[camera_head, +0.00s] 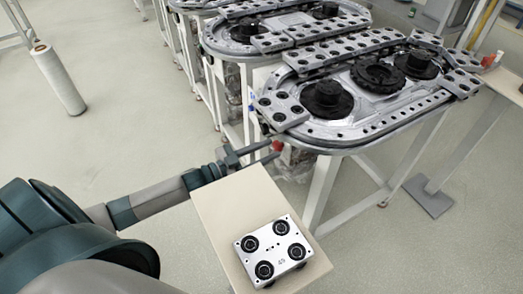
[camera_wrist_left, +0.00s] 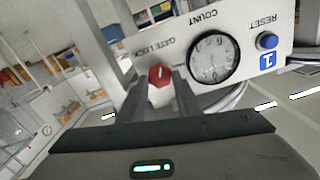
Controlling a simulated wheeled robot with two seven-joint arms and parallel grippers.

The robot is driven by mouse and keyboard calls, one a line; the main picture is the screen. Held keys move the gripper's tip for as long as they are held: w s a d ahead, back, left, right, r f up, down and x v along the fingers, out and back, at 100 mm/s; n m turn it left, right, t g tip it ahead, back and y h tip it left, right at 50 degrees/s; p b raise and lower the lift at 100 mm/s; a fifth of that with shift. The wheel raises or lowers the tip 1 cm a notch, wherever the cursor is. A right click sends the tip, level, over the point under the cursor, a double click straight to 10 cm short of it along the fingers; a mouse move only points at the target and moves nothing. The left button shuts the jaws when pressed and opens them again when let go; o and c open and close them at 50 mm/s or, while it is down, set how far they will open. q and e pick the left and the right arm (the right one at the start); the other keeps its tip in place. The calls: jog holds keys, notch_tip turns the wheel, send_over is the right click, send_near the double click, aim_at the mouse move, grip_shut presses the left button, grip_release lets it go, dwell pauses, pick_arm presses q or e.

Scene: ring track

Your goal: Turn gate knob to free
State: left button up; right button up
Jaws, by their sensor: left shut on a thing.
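The red gate knob (camera_wrist_left: 159,75) sits on a pale panel (camera_wrist_left: 283,20) under the label GATE LOCK, which appears upside down in the left wrist view. My left gripper (camera_wrist_left: 160,88) is shut on the knob, with its two grey fingers on either side of it. In the head view my left gripper (camera_head: 272,149) reaches in from the left to the near end of the ring track (camera_head: 345,140), below its edge. A small red part, the knob (camera_head: 277,146), shows at the fingertips there. The knob's exact pointer position is too small to read. My right gripper is not in view.
A round COUNT dial (camera_wrist_left: 214,58) and a blue RESET button (camera_wrist_left: 267,41) are on the same panel, beside the knob. A beige board (camera_head: 215,205) with a metal plate with black rings (camera_head: 273,250) lies below my left arm. Open floor is at left.

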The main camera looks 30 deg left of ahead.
pick_arm(q)
jog(key=m, duration=0.6)
jog(key=shift+w+a, duration=0.2)
jog(key=shift+a, duration=0.2)
jog(key=m, duration=0.4)
jog(key=shift+m, duration=0.4)
jog(key=shift+w+m, duration=0.1)
jog(key=shift+m, duration=0.7)
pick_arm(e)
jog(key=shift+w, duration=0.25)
pick_arm(q)
jog(key=shift+r+m, duration=0.1)
jog(key=shift+m, duration=0.2)
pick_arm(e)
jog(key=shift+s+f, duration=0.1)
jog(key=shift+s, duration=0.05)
pick_arm(q)
jog(key=o, duration=1.1)
jog(key=shift+c, duration=0.2)
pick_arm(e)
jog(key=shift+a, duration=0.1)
